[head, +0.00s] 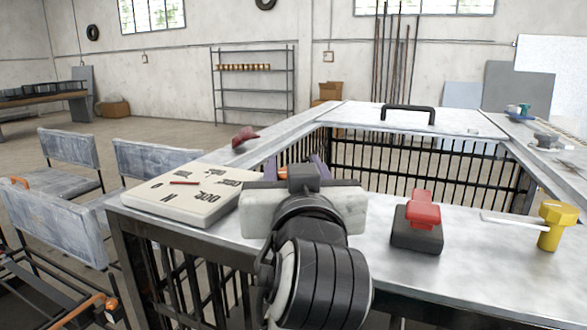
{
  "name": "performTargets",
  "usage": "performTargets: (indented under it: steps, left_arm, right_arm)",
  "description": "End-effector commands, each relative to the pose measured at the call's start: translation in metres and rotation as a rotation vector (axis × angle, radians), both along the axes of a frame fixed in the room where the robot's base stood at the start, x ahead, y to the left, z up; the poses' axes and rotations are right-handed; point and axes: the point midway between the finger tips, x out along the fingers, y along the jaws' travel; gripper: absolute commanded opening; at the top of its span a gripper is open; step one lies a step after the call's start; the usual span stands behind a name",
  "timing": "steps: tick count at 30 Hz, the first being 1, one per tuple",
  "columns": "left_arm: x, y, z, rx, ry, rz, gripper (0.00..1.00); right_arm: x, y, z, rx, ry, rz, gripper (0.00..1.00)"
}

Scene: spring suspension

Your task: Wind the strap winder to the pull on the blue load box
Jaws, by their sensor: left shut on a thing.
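My left gripper (303,180) is over the near left part of the metal bench, seen from behind with my wrist in front of it. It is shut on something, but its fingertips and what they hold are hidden. Small purple-blue (321,170) and orange (284,173) parts show just beyond it; I cannot tell whether they belong to the load box or the strap winder. A cream dial plate (215,203) with dark marks, an "N" and a short red pointer (184,183) lies left of the gripper. My right gripper is not in view.
A red switch-like piece (423,209) on a dark base and a yellow knob (548,238) with a pale lever stand to the right. The barred bench frame (400,168) has a black handle (408,109) at the back. Bench top between dark base and knob is clear.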

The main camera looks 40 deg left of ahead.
Motion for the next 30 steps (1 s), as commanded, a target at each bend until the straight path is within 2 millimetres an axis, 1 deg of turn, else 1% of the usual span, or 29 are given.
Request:
performTargets:
  steps: [2, 3, 5, 6, 14, 17, 20, 27, 30]
  left_arm:
    - [0.000, 0.000, -0.001, -0.001, 0.002, 0.001, 0.19]
    - [0.000, 0.000, -0.001, -0.001, 0.002, 0.001, 0.48]
    - [0.000, 0.000, -0.001, 0.000, 0.001, 0.001, 0.58]
    - [0.000, 0.000, -0.001, -0.001, 0.001, 0.001, 0.60]
    - [0.000, 0.000, 0.000, -0.001, 0.001, 0.001, 0.60]
    - [-0.004, -0.005, -0.001, -0.001, 0.000, 0.000, 0.60]
    - [-0.015, -0.014, -0.001, -0.004, 0.000, -0.003, 0.60]
    - [-0.051, -0.045, -0.002, -0.004, 0.000, -0.005, 0.60]
    - [-0.064, -0.055, -0.002, -0.005, 0.001, -0.004, 0.60]
  right_arm:
    - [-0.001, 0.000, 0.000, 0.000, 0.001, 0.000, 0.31]
    - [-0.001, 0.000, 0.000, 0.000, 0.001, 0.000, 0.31]
    - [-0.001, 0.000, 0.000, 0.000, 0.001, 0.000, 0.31]
    - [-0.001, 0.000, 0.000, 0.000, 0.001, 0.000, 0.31]
    - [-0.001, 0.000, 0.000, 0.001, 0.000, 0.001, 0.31]
    - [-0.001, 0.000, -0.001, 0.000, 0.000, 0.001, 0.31]
    - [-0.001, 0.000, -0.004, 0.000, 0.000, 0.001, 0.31]
    - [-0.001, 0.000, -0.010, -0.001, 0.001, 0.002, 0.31]
    - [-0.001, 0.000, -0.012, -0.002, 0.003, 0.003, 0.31]
